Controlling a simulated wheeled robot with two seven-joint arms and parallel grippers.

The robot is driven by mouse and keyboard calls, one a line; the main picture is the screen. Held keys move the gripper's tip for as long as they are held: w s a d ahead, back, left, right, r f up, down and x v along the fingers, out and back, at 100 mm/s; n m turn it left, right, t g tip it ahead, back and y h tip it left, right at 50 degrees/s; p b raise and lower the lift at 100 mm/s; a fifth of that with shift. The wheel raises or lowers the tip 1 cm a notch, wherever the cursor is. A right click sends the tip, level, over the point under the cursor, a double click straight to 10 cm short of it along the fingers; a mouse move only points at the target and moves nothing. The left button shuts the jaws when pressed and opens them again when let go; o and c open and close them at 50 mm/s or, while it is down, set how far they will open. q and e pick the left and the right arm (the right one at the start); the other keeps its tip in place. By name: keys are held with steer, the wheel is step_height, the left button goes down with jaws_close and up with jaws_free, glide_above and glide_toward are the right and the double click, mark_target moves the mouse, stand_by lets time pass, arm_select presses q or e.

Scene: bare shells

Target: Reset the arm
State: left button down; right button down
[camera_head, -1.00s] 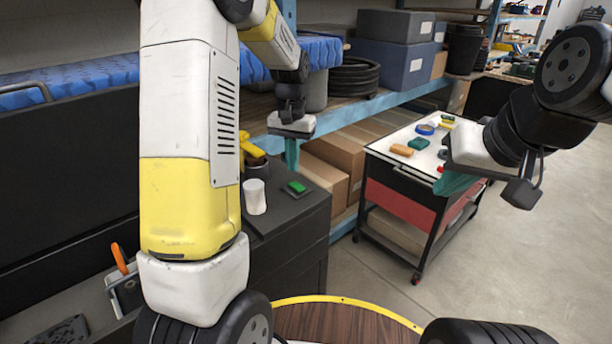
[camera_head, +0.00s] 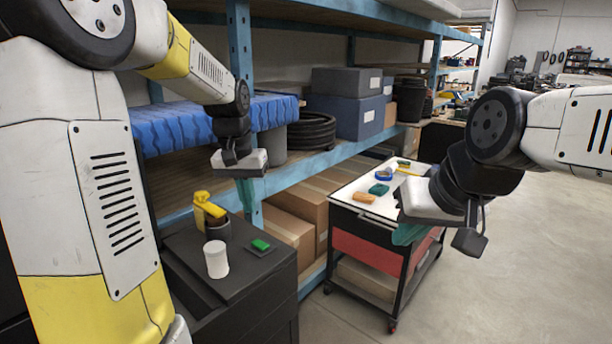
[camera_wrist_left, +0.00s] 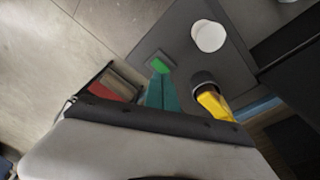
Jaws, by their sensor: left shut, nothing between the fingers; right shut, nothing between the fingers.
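My left arm comes in from the left, white and yellow, bent over toward a black cabinet. My left gripper (camera_head: 246,192) points down with its teal fingers together and empty, above the back of the cabinet. The same fingers show in the left wrist view (camera_wrist_left: 160,92), pressed together. My right arm comes in from the right. My right gripper (camera_head: 407,234) has teal fingers shut and empty, in front of the tool cart's near side as seen from the head.
The black cabinet (camera_head: 240,292) carries a white cylinder (camera_head: 216,260), a dark cup (camera_head: 219,229) with a yellow tool (camera_head: 205,207), and a green block (camera_head: 260,245). A tool cart (camera_head: 349,196) stands right of it. Blue shelving (camera_head: 290,175) runs behind. Open floor (camera_head: 530,270) lies right.

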arm_select(q)
steer(key=s+d+r+t, duration=0.1)
steer(key=s+r+t, duration=0.1)
steer(key=s, duration=0.7)
steer(key=s+d+r+t+h, duration=0.1)
steer(key=s+r+t, duration=0.1)
steer(key=s, duration=0.8)
steer(key=shift+r+n+t, duration=0.4)
steer(key=shift+r, duration=0.2)
